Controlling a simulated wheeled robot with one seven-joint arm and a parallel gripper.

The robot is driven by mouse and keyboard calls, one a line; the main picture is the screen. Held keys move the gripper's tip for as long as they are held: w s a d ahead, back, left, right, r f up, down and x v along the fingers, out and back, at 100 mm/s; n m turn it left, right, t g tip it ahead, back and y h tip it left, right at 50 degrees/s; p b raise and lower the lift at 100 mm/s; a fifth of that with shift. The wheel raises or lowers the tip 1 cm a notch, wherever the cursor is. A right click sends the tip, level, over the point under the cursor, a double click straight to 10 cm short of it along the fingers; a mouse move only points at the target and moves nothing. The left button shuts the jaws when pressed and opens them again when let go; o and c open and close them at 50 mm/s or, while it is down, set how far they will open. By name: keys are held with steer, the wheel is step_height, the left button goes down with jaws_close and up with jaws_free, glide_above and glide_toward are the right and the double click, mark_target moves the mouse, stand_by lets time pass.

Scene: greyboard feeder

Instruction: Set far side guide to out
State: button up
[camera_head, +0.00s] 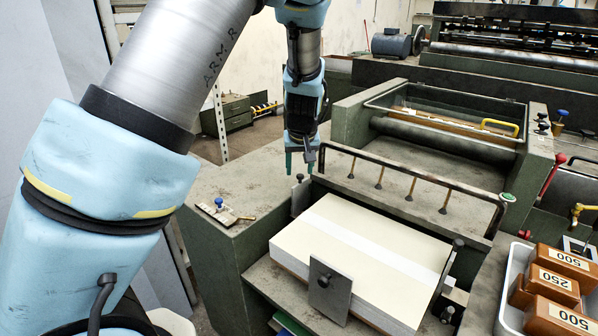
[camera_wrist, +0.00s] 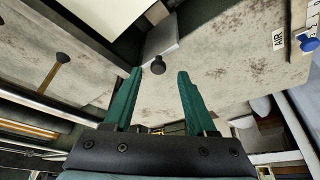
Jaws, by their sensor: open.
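The far side guide (camera_head: 300,197) is a small upright grey plate with a dark knob, at the far left corner of the cream board stack (camera_head: 360,245). In the wrist view the guide plate (camera_wrist: 172,38) shows beside the stack's edge, with its round black knob near the gap between my fingertips. My gripper (camera_head: 300,168) points down just above that knob in the head view. Its two green fingers (camera_wrist: 160,74) are apart with nothing between them. Whether the fingers touch the knob I cannot tell.
A near side guide (camera_head: 330,290) stands at the stack's front, and another knobbed plate (camera_head: 447,268) at its right. A dark rail with brass rods (camera_head: 410,176) runs behind the stack. A blue-knobbed AIR valve (camera_head: 219,205) lies left. A white bin (camera_head: 513,275) holds numbered blocks.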

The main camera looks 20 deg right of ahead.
steer(key=b+v, duration=0.1)
steer(key=v, duration=0.8)
steer(key=shift+a, duration=0.15)
steer(key=a+f+n+g, duration=0.1)
steer(key=a+f, duration=0.2)
steer(key=a, duration=1.4)
steer(key=s+a+f, duration=0.1)
steer(key=s+a, duration=0.4)
steer(key=a, duration=0.3)
steer(key=s+a+n+g+y, duration=0.1)
steer(key=s+a, duration=0.3)
steer(key=a, duration=0.3)
steer(key=shift+s+a+f+g, duration=0.3)
steer(key=shift+s+a+f, duration=0.1)
steer(key=shift+w+d, duration=0.1)
